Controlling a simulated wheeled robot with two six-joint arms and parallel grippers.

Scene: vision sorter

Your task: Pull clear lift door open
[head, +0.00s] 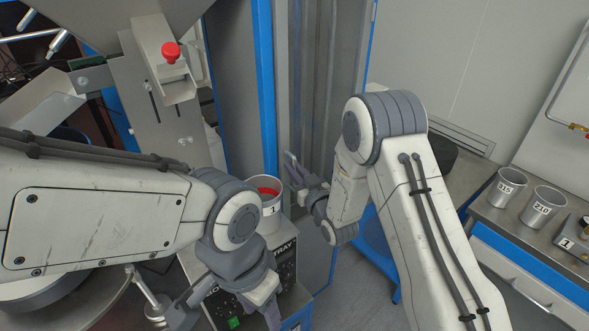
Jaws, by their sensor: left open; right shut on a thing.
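The clear lift door (322,70) is a tall see-through panel in the upper middle of the head view, beside a blue upright post. My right gripper (295,172) is at the door's lower left part, shut on what looks like the door's handle; the fingers and wrist mostly hide the handle. How far the door stands open is hard to tell through the clear panel. My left gripper (228,312) is open and empty at the bottom of the view, in front of a grey control box, apart from the door.
A grey cup labelled 1 (268,205) with red contents stands on the control box (290,285) near my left wrist. A hopper machine with a red knob (171,52) is at left. Labelled cups (505,187) stand on the right bench. Floor shows between.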

